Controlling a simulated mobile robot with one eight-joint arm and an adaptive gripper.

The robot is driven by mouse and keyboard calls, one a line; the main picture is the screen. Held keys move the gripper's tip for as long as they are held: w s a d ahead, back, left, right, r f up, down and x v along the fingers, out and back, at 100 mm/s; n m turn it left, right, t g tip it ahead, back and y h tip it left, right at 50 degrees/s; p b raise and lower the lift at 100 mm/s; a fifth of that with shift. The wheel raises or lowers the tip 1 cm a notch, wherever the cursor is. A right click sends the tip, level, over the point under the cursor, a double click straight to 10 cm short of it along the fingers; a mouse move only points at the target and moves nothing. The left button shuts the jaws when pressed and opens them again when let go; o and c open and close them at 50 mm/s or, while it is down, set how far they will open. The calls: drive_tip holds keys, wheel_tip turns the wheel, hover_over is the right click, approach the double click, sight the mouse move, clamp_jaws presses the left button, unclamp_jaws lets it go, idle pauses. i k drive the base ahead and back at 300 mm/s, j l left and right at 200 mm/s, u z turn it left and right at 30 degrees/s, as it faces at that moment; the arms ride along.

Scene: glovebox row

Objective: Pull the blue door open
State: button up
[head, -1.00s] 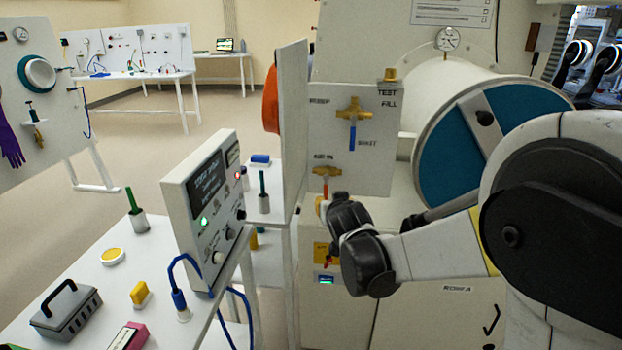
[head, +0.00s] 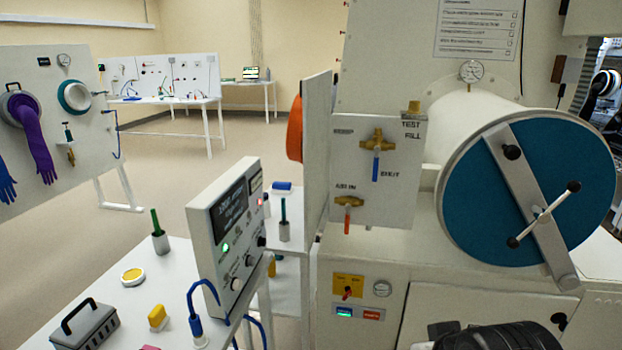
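The blue door (head: 478,205) is a large round teal disc at the right, on the near end of a white horizontal cylinder (head: 455,125). It looks seated flat in the cylinder's pale rim. A grey bar (head: 527,190) crosses it diagonally, with a black knob (head: 511,152) near its top. A thin T-handle (head: 542,215) with black ends sits on the bar's middle. Black parts of my arm show at the bottom edge, below and apart from the door. No gripper fingertips can be made out.
A valve panel (head: 405,195) with brass valves stands left of the cylinder. A white cabinet (head: 440,285) is below. At the left, a bench (head: 105,290) carries a meter box (head: 228,225) and small items. Open floor lies behind the bench.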

sight(490, 189)
drive_tip(key=i+j, duration=0.15)
drive_tip(key=i, duration=0.5)
drive_tip(key=z, duration=1.5)
